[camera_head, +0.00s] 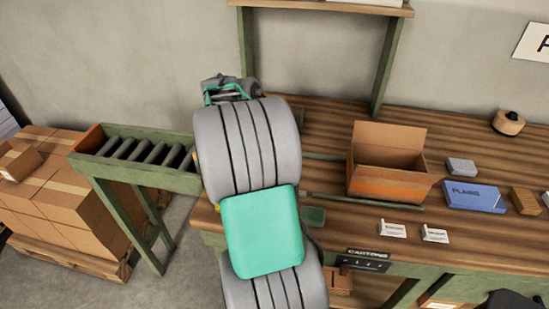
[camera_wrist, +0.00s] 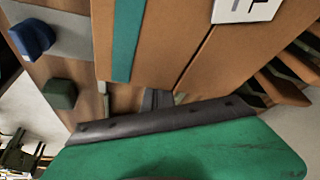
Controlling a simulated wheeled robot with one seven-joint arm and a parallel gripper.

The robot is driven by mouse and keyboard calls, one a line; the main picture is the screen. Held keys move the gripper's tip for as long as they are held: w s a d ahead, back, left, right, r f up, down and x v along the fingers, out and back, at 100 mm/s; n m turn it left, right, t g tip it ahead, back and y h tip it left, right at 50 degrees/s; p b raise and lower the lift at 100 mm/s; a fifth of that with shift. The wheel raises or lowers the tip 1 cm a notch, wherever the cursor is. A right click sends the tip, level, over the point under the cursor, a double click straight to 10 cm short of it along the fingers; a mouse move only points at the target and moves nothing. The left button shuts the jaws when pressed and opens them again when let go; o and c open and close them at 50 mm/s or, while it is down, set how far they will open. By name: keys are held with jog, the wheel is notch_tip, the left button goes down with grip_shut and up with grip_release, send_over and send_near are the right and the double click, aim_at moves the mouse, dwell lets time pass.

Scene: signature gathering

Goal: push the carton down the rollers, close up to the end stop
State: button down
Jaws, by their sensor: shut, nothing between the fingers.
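A closed brown carton (camera_wrist: 200,45) fills the upper middle of the wrist view. It has a teal strip, a dark seam and a white label with black marks. My gripper (camera_wrist: 158,100) is shut and empty, close to the carton; I cannot tell whether they touch. In the head view my arm hides this carton and the gripper. The roller track (camera_head: 145,151) runs left from behind my arm on a green frame. An upright orange-brown board (camera_head: 88,138) stands at its left end, and several rollers before it are bare.
An open carton (camera_head: 388,182) stands on the wooden bench (camera_head: 330,128), right of my arm. Stacked boxes (camera_head: 60,205) on a pallet stand left of the rollers.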

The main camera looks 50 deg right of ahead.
jog(key=shift+w+a+p, duration=0.25)
jog(key=shift+w+a, duration=0.4)
jog(key=shift+w, duration=0.6)
jog(key=shift+w+a+p, duration=0.25)
jog(key=shift+w+a, duration=0.4)
jog(key=shift+w, duration=0.6)
jog(key=shift+w+a+p, duration=0.25)
jog(key=shift+w+a, duration=0.4)
jog(key=shift+w, duration=0.6)
